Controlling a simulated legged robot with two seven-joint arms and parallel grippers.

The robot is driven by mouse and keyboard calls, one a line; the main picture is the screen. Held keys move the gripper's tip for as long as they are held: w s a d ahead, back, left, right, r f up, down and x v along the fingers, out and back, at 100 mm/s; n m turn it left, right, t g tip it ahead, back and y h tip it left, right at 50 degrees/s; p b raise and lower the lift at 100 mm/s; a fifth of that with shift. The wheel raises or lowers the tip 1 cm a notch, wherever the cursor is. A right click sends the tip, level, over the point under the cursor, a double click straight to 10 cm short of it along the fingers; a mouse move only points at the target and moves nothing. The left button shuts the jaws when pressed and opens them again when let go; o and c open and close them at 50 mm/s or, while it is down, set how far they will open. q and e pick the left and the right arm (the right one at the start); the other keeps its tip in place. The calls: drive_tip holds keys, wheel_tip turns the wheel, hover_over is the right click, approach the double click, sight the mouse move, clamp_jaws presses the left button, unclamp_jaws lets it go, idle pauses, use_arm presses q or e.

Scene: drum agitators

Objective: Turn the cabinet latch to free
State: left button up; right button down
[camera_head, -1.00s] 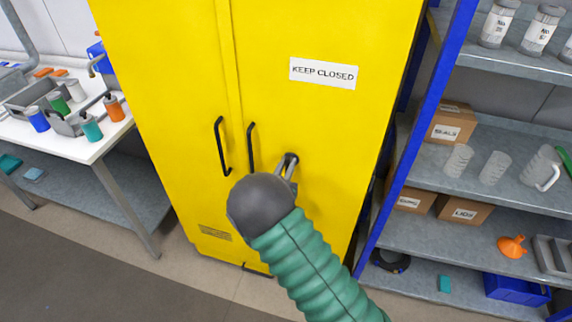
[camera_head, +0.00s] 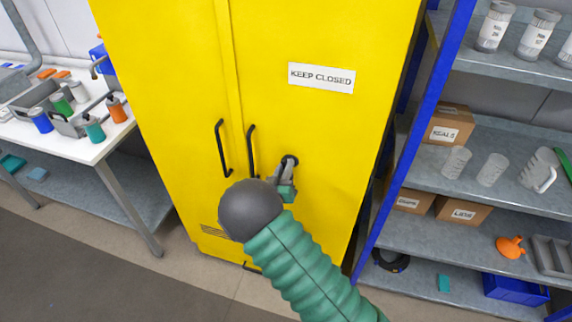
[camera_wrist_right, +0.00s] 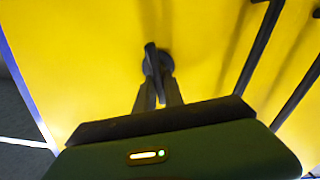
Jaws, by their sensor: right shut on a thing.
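The yellow cabinet (camera_head: 310,120) stands shut in front of me, with two black bar handles and a "KEEP CLOSED" label. The latch is a small grey lever on a dark round base (camera_head: 291,160) on the right door, right of the handles. In the right wrist view the latch lever (camera_wrist_right: 151,60) slants up from between the fingers. My right gripper (camera_head: 284,172) is shut on the latch, its fingers (camera_wrist_right: 158,90) on either side of the lever. My dark wrist and green sleeve hide part of the door below. My left gripper is not in view.
A white workbench (camera_head: 85,150) with several bottles stands at the left. A shelf rack with a blue post (camera_head: 415,140) stands close to the cabinet's right side, holding boxes, beakers and jars. Grey floor is clear at lower left.

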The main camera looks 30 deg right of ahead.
drive_tip(key=n, duration=0.1)
drive_tip(key=n+p, duration=0.1)
drive_tip(key=shift+w+a+n, duration=0.1)
drive_tip(key=shift+w+n, duration=0.1)
drive_tip(key=shift+n, duration=0.2)
drive_tip(key=n+p, duration=0.1)
drive_tip(key=n, duration=0.3)
drive_tip(key=shift+w+f+n+p, duration=0.1)
drive_tip(key=shift+f+n+p, duration=0.05)
drive_tip(key=shift+n+p, duration=0.2)
drive_tip(key=shift+w+a+f+n+p, duration=0.15)
drive_tip(key=shift+n+p, duration=0.1)
drive_tip(key=shift+n, duration=0.85)
drive_tip(key=shift+s+d+f+n+p, duration=0.1)
drive_tip(key=shift+n+p, duration=0.15)
drive_tip(key=shift+n, duration=0.8)
drive_tip(key=shift+w+a+f+n+p, duration=0.15)
drive_tip(key=shift+n+p, duration=0.1)
drive_tip(key=shift+n, duration=0.85)
drive_tip(key=shift+d, duration=0.1)
drive_tip(key=c, duration=1.6)
unclamp_jaws()
drive_tip(key=shift+c, duration=0.2)
drive_tip(key=shift+o, duration=1)
drive_tip(key=shift+d+f, duration=0.1)
drive_tip(key=shift+f, duration=0.05)
drive_tip(key=shift+d, duration=0.1)
